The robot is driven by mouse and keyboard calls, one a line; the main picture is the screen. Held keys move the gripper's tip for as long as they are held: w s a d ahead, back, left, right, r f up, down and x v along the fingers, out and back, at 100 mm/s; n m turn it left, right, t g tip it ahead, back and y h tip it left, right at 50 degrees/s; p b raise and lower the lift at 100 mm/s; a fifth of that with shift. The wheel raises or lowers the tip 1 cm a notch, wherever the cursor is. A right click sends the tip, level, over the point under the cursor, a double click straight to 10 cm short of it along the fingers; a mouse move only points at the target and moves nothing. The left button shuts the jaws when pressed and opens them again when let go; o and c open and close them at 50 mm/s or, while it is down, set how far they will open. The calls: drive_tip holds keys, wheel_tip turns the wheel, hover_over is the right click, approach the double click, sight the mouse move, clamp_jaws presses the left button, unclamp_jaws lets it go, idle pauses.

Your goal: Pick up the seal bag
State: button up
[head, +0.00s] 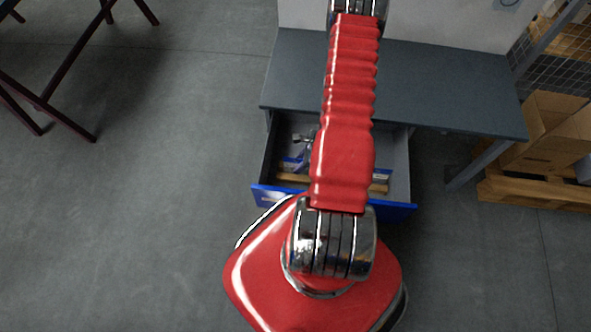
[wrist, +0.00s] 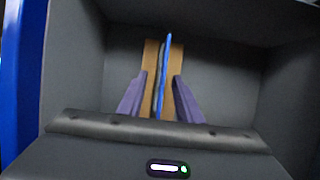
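An open drawer with a blue front (head: 402,211) holds a few items. In the wrist view, my gripper (wrist: 160,76) is inside the drawer with its two purple-grey fingers apart. A thin blue and grey piece (wrist: 166,62), seen edge-on, stands between the fingers, with a gap on each side. It may be the seal bag, but its face does not show. A tan strip (wrist: 150,52) lies beneath it. Blue pieces (head: 292,163) and a tan bar (head: 291,178) show left of the arm.
The drawer's dark walls (wrist: 72,55) rise around my gripper. A grey bench top (head: 440,85) overhangs the back of the drawer. A metal tool (head: 303,138) lies in the drawer. Cardboard boxes on a pallet (head: 545,188) stand at right.

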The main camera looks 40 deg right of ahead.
drive_tip(key=shift+x, duration=1.45)
drive_tip(key=shift+c, duration=0.4)
clamp_jaws()
